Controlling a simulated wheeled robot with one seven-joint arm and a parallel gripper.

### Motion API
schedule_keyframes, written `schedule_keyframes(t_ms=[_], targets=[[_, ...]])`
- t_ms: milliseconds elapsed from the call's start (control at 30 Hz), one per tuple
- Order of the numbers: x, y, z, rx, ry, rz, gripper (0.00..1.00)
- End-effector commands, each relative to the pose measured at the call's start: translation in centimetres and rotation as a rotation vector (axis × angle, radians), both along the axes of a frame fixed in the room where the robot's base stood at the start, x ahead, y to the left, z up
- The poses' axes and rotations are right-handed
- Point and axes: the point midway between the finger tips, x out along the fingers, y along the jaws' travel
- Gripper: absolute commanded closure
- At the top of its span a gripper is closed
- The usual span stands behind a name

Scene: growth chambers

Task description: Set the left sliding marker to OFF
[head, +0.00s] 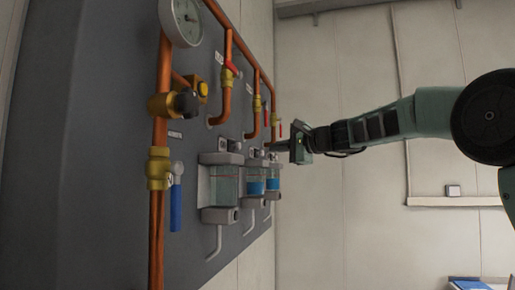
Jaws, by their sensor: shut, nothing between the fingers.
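My gripper (270,146) is shut and empty. It reaches in from the right, with its fingertips close to the grey panel (110,150), just above the farther sight glasses. I cannot tell whether the tips touch anything. No sliding marker or OFF lettering can be clearly made out. A small pale label (175,134) sits below the brass valve with the black knob, but its text is too small to read. The near sight glass (225,187) looks mostly clear. The middle one (256,182) and the far one (273,180) hold blue liquid.
Thin outlet tubes hang below the glasses. The space right of the panel, below my arm, is free.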

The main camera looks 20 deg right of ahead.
Motion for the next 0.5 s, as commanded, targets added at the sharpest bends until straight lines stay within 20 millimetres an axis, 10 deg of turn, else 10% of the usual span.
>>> schedule_keyframes(t_ms=[500], targets=[[7.3, 4.7, 0.0, 0.001, 0.004, 0.003, 1.0]])
